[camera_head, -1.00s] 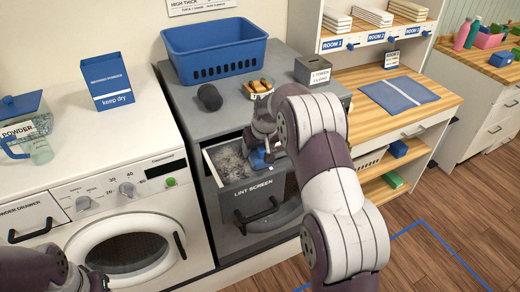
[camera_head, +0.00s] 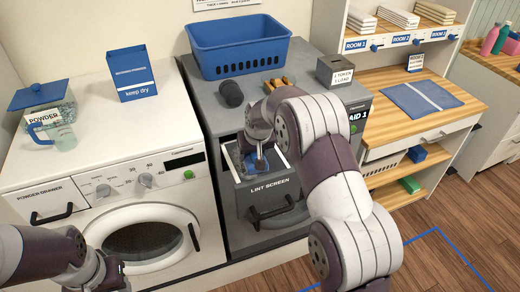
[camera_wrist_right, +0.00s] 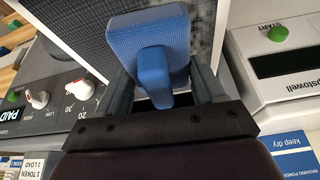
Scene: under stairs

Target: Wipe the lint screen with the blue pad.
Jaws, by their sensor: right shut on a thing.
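In the right wrist view the pad's handle (camera_wrist_right: 155,78) stands between the two fingers. The pad lies over the mesh of the lint screen (camera_wrist_right: 85,25); whether it presses on it is hard to tell. The mesh left of the pad there looks dark and clean, while the strip to its right shows pale lint (camera_wrist_right: 204,22). My left gripper (camera_head: 112,274) hangs in front of the washer; its jaws are unclear.
A blue basket (camera_head: 240,55), a dark cylinder (camera_head: 231,93) and a token box (camera_head: 335,70) stand on the dryer top. The washer (camera_head: 130,160) is at the left, with a blue washing powder box (camera_head: 132,80). A wooden counter with a blue mat (camera_head: 422,98) is at the right.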

